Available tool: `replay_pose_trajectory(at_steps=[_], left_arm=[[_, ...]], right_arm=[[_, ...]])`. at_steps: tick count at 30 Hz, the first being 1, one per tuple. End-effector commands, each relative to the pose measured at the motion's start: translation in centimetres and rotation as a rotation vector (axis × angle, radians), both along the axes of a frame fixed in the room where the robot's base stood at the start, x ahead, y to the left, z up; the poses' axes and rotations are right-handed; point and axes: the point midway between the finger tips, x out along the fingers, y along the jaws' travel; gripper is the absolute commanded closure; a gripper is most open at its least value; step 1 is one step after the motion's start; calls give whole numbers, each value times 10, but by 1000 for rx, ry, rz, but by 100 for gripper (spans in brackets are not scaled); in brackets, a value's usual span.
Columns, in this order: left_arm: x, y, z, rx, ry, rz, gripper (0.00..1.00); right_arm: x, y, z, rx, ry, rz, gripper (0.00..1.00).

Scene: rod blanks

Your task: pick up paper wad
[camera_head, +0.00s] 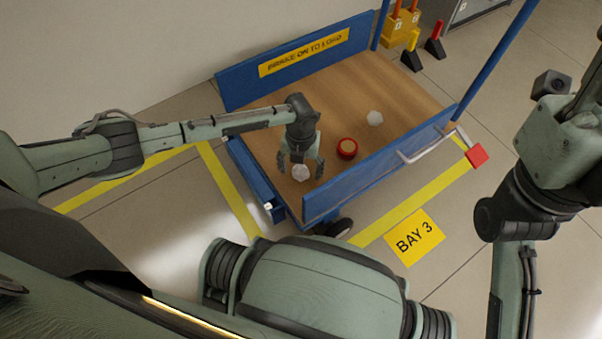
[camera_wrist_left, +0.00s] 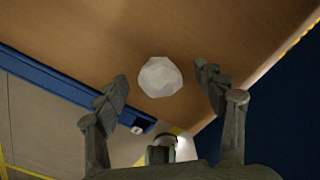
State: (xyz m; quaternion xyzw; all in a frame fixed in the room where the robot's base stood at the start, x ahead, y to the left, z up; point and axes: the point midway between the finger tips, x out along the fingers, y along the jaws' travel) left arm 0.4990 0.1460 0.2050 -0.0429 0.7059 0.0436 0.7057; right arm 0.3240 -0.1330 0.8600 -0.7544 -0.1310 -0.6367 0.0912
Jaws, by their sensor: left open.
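A white, faceted paper wad (camera_head: 300,173) lies on the wooden deck of the cart near its left end. My left gripper (camera_head: 301,164) is over it, open, with one finger on each side. In the left wrist view, the wad (camera_wrist_left: 160,77) shows between the two spread fingertips (camera_wrist_left: 161,80), with a gap on both sides. A second whitish wad (camera_head: 375,118) lies farther back on the deck. My right gripper is out of view; only parts of my right arm show at the right.
A round red object with a yellowish band (camera_head: 347,149) stands between the two wads. The cart (camera_head: 350,85) has blue side boards; the near board (camera_head: 380,165) rises close to my left gripper. Yellow and red items (camera_head: 400,30) stand on the floor behind.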

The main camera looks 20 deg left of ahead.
Motion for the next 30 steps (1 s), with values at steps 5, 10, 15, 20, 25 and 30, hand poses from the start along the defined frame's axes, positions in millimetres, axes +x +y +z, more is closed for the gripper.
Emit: replay_pose_trajectory(at_steps=[5,10,15,20,25,30], left_arm=[[0,0,-2,0,-1,1,30],[0,0,-2,0,0,1,41],[0,0,-2,-1,0,1,62],[0,0,-2,-1,0,1,66],[0,0,-2,-1,0,1,66],[1,0,12,-2,-2,0,66]], right_arm=[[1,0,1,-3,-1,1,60],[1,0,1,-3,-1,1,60],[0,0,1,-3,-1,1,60],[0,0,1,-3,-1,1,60],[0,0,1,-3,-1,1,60],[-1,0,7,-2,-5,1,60]])
